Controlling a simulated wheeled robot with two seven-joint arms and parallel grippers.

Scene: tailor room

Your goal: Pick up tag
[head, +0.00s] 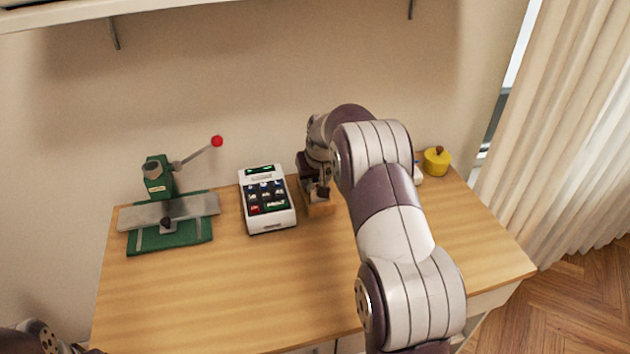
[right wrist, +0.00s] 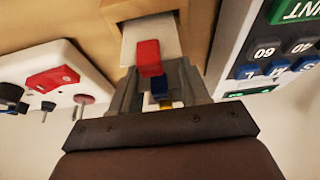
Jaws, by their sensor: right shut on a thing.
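My right gripper (right wrist: 157,92) is at the back of the table, beside a wooden holder (head: 319,208). In the right wrist view, its fingers are closed around a small coloured tag (right wrist: 160,85) that shows blue, with a bit of yellow below it. A red piece (right wrist: 149,58) shows just beyond, against a white face set in the wooden holder (right wrist: 120,10). I cannot tell whether the red and blue parts are one piece, or whether the tag is clear of the holder. In the head view my right arm hides most of this. Only part of my left arm shows at the lower left.
A white calculator-like machine (head: 267,220) stands just left of the holder. A green press (head: 170,238) with a red-knobbed lever is farther left. A yellow pot (head: 437,161) stands at the back right. The front of the wooden table (head: 230,300) is clear.

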